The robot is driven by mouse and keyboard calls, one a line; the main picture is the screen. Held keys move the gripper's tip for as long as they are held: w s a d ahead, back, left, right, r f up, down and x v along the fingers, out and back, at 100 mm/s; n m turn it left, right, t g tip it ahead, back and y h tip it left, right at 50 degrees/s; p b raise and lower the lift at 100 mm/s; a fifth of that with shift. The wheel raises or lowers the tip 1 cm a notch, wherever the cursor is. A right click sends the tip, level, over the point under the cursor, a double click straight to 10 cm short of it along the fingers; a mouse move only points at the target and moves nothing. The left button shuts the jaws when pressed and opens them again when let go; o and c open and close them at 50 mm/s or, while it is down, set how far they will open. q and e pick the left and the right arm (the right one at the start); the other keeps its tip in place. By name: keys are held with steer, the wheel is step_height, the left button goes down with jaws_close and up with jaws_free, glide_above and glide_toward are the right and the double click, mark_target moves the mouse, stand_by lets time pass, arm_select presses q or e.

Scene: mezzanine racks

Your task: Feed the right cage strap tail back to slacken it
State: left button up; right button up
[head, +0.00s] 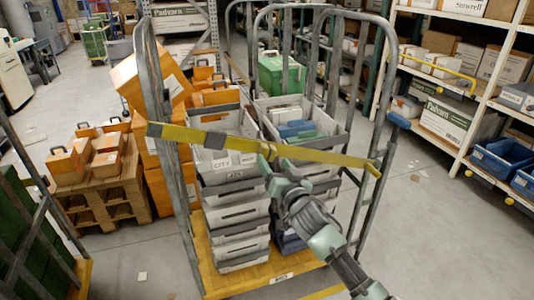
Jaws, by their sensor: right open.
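A yellow strap (325,157) runs across the front of the grey roll cage (167,150), from the left post to the right post. My left gripper is out of view.
Stacked grey crates (240,215) and a green box (282,74) stand in the cage on a yellow base. Orange cases on a wooden pallet (112,200) are at left. Racks with blue bins (497,157) stand at right. The floor between cage and right rack is mostly clear.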

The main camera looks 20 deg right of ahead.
mark_target(269, 156)
steer(key=shift+w+a+f, duration=0.1)
steer(key=shift+w, duration=1.15)
steer(key=shift+w+a, duration=0.1)
steer(key=shift+w, duration=1.1)
jaws_close()
steer(key=a+r, duration=0.1)
steer(key=a, duration=0.1)
steer(key=a+r, duration=0.1)
steer(key=a, duration=0.2)
steer(key=a+r, duration=0.1)
steer(key=a, duration=0.1)
steer(key=shift+s+a, duration=0.15)
steer(key=shift+c, duration=1.5)
jaws_free()
steer(key=o, duration=0.3)
steer(key=shift+a, duration=0.1)
